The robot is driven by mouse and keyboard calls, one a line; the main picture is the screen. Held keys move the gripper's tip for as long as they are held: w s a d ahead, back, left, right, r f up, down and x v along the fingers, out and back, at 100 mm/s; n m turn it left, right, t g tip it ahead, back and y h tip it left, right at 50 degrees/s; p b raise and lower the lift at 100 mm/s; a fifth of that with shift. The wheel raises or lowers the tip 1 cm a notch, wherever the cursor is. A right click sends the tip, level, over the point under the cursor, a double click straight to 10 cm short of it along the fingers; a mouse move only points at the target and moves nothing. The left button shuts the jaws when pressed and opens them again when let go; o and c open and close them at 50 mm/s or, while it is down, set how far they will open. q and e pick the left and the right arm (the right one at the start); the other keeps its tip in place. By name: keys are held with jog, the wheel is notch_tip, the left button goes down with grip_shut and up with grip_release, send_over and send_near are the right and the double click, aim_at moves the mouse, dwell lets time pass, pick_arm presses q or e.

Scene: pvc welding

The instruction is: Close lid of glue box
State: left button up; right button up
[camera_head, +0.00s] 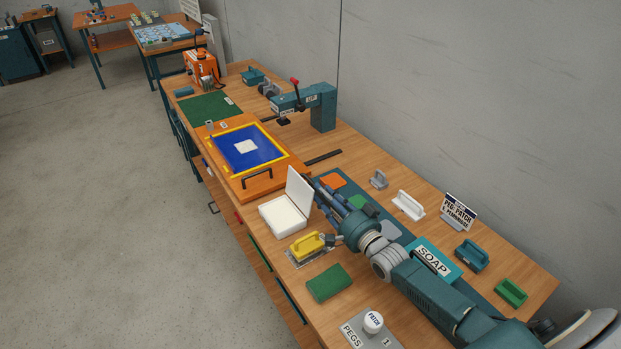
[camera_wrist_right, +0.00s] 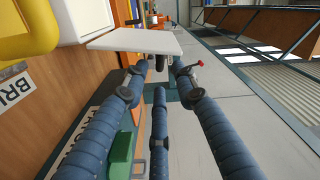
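The glue box is a white box (camera_head: 284,216) near the front edge of the bench, with its white lid (camera_head: 299,189) standing up, open, on the side toward the wall. In the right wrist view the lid (camera_wrist_right: 135,40) lies just ahead of the fingers, and part of the box (camera_wrist_right: 84,22) shows at the top left. My right gripper (camera_head: 320,189) is at the wall side of the lid, its blue fingers pointing toward it. The fingers are apart with nothing between them; whether a tip touches the lid I cannot tell. My left gripper is not in view.
A yellow-handled brush (camera_head: 306,243) sits just in front of the box, with a green pad (camera_head: 329,283) nearby. A blue screen in a yellow frame (camera_head: 247,148) lies beyond the box. A teal press (camera_head: 321,105) stands farther along, by the wall. My right arm covers part of the bench.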

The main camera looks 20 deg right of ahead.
aim_at(305, 175)
jog(key=w, duration=0.5)
jog(key=w+a, duration=0.1)
jog(key=w, duration=0.2)
jog(key=shift+s, duration=0.1)
jog(key=shift+c, duration=0.5)
grip_shut()
